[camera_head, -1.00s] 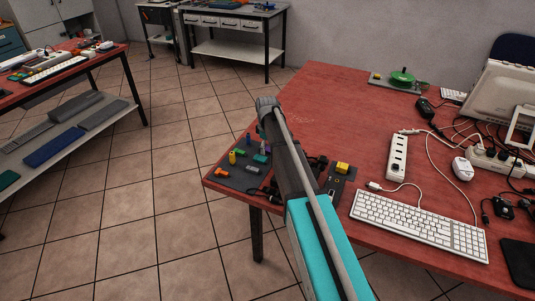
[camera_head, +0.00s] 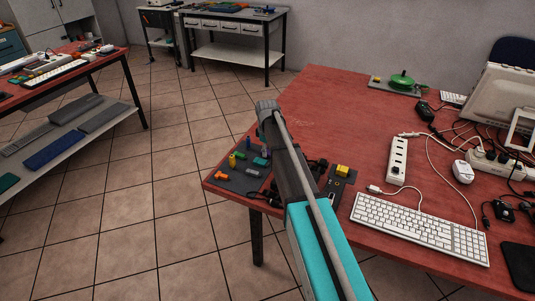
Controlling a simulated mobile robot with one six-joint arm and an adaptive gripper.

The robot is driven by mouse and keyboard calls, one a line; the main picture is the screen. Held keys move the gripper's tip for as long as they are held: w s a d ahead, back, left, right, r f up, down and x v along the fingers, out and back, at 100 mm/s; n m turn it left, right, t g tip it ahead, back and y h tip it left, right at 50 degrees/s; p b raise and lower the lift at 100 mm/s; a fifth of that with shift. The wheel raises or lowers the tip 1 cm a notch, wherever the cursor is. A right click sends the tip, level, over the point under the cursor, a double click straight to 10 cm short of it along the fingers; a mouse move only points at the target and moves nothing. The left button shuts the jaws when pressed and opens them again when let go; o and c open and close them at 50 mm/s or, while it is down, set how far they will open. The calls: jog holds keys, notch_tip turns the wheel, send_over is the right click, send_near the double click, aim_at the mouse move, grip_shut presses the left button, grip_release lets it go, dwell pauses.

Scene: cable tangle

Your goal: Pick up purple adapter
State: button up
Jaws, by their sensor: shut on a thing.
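My arm reaches over the left front of the red table, and its grey and teal links cover much of my gripper. Dark parts of my gripper (camera_head: 318,164) show beside the forearm, low over the tabletop. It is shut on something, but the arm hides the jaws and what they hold. A dark mat (camera_head: 226,177) at the table's left corner carries several small coloured pieces. A small purple piece (camera_head: 264,149) shows on its far side, just left of my arm. I cannot tell whether it is the purple adapter.
A yellow block (camera_head: 342,170) sits on a dark strip right of my arm. A white keyboard (camera_head: 420,227), a power strip (camera_head: 397,160), a mouse (camera_head: 462,173) and tangled cables fill the right side. The far middle of the table is clear.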

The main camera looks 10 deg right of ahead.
grip_shut()
jog(key=shift+r, duration=0.15)
notch_tip(320, 180, up, 3)
jog(key=p, duration=0.3)
jog(key=s+r+p, duration=0.9)
jog(key=s+p, duration=0.1)
jog(key=s, duration=0.4)
jog(key=shift+r, duration=0.35)
jog(key=shift+o, duration=1.9)
grip_release()
grip_shut()
